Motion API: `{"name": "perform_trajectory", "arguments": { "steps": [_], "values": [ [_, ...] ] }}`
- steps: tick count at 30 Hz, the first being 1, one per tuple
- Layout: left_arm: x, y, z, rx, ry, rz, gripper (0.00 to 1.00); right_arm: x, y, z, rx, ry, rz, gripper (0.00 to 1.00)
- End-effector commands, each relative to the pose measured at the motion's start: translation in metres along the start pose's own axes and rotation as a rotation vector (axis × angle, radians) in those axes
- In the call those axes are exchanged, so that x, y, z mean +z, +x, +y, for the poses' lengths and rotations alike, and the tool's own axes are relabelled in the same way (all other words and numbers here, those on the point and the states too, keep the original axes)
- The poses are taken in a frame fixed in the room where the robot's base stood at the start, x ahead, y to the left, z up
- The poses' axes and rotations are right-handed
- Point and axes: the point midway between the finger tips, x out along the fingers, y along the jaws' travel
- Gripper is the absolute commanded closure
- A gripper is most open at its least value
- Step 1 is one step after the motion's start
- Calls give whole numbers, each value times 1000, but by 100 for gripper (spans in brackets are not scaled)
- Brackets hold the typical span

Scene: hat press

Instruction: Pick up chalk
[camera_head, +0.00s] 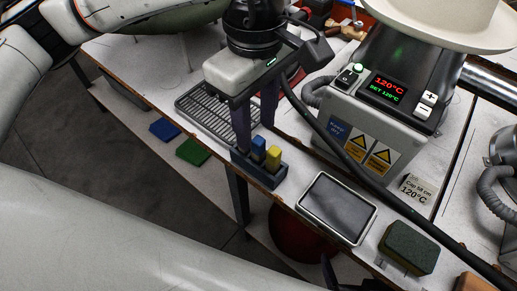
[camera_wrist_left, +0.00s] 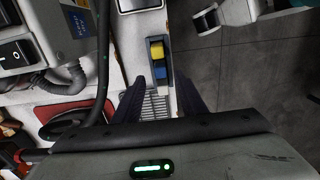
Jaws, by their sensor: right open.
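A blue chalk stick (camera_head: 258,150) and a yellow chalk stick (camera_head: 273,158) stand upright in a small dark holder (camera_head: 259,175) at the table's front edge. In the left wrist view the yellow chalk (camera_wrist_left: 157,50) and blue chalk (camera_wrist_left: 159,70) show just beyond the fingers. My left gripper (camera_head: 255,120) is open and empty, fingers down, behind and above the holder. In the left wrist view its fingertips (camera_wrist_left: 162,80) are apart, with the grate visible between them. My right gripper is in neither view.
A metal grate (camera_head: 200,112) lies behind the holder. The hat press (camera_head: 350,115), with a 120°C display, stands to the right; a dark hose (camera_head: 345,158) runs from it. A flat screen (camera_head: 337,208) and a green sponge block (camera_head: 408,249) lie front right.

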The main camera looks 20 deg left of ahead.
Motion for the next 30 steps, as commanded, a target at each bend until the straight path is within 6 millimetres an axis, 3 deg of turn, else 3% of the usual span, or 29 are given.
{"name": "perform_trajectory", "arguments": {
  "steps": [12,20,27,30],
  "values": [
    [6,50,-3,-2,0,-1,62,0,-2,0,0,2,-1,16],
    [6,53,-2,0,0,-2,62,0,-2,0,1,3,-1,16],
    [6,53,-2,0,0,-2,100,-1,-2,1,2,2,-1,16],
    [6,53,-2,0,0,-2,100,-1,-2,1,2,2,-1,16]
  ]
}}
